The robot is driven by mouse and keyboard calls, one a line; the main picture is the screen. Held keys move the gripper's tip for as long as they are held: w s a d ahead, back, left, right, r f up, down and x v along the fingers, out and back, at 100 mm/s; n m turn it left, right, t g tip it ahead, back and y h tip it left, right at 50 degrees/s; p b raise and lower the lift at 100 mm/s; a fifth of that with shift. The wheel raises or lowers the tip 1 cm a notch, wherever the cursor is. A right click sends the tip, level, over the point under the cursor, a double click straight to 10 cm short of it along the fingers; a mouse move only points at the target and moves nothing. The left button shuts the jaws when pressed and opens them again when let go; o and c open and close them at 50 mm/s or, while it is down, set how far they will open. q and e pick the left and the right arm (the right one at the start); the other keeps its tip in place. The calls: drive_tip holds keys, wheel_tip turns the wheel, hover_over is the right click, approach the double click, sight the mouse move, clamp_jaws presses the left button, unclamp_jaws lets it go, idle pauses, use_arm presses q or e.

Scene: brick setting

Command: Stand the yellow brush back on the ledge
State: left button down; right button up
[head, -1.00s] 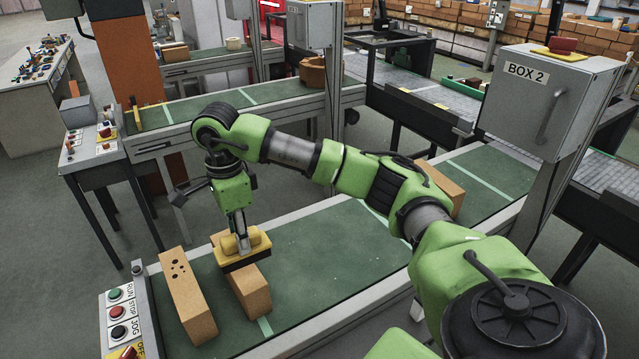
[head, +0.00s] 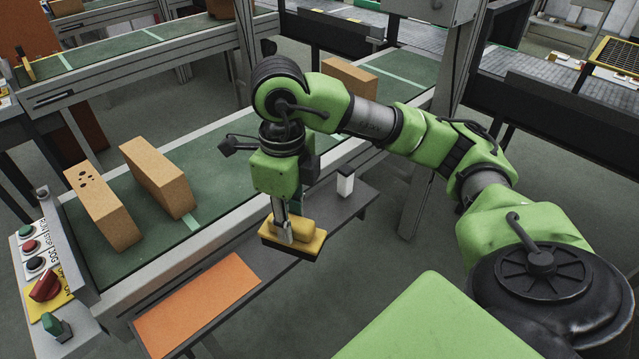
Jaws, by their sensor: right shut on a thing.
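The yellow brush (head: 305,246), a yellow block with a dark underside, is in my right gripper (head: 292,238). The gripper points down and is shut on the brush's top. The ledge (head: 250,305) is a narrow dark grey shelf along the near side of the conveyor. The brush is over the middle of the ledge, dark side down. I cannot tell whether it touches the ledge. My left gripper does not show.
On the ledge are an orange sheet (head: 198,302) at the left and a small white-and-dark object (head: 345,183) to the right of the brush. Bricks (head: 102,207) (head: 158,178) stand on the green belt (head: 215,165). A control panel (head: 40,262) with buttons is at the left.

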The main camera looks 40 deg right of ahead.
drive_tip(key=shift+d+f, duration=0.15)
drive_tip(key=shift+d, duration=0.15)
drive_tip(key=w+d+f+p, duration=0.2)
drive_tip(key=w+d+f, duration=0.1)
drive_tip(key=w, duration=0.3)
drive_tip(key=shift+w+d+f, duration=0.15)
drive_tip(key=shift+w+d, duration=0.05)
drive_tip(key=shift+d, duration=0.45)
drive_tip(key=w+d+f, duration=0.1)
drive_tip(key=w+f+p, duration=0.1)
drive_tip(key=f, duration=0.1)
drive_tip(key=w+d+f, duration=0.1)
drive_tip(key=w+f, duration=0.1)
drive_tip(key=shift+d+f, duration=0.15)
drive_tip(key=shift+d, duration=0.2)
drive_tip(key=shift+w+d+f, duration=0.25)
drive_tip(key=shift+f, duration=0.25)
wheel_tip(320, 180, down, 2)
drive_tip(key=shift+f+p, duration=0.1)
drive_tip(key=shift+p, duration=0.8)
drive_tip(key=shift+f, duration=0.35)
drive_tip(key=shift+w+f, duration=0.1)
drive_tip(key=shift+f, duration=0.1)
drive_tip(key=shift+f, duration=0.1)
drive_tip(key=o, duration=1)
